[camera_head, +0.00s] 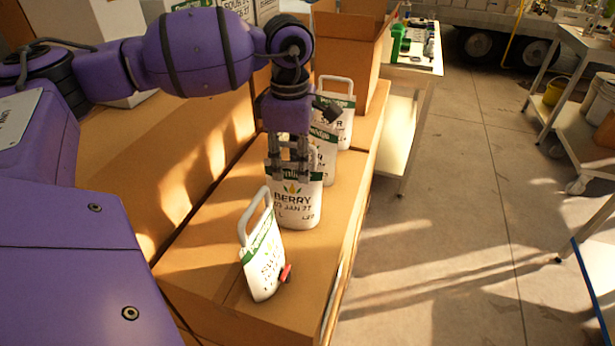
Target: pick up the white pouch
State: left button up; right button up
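Several white pouches with green labels stand in a row on a cardboard box top. The nearest white pouch (263,262) has a loop handle and a small red spout at its lower right. Behind it stands a second white pouch (297,207) marked "BERRY". My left gripper (291,178) points down at this second pouch, its fingers covering the pouch's upper part. I cannot tell whether the fingers hold it or are in front of it. Two more white pouches (325,160) (343,112) stand farther back, partly hidden by the gripper. My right gripper is not in view.
The cardboard box (222,262) under the pouches ends at a right edge above the concrete floor. An open cardboard box (350,52) stands behind the row. A white table (412,78) with small items is beyond it. The floor at right is clear up to a cart (567,110).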

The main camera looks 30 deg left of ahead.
pick_arm(q)
grip_shut()
jog(key=shift+w+r, duration=0.1)
dwell(0.5)
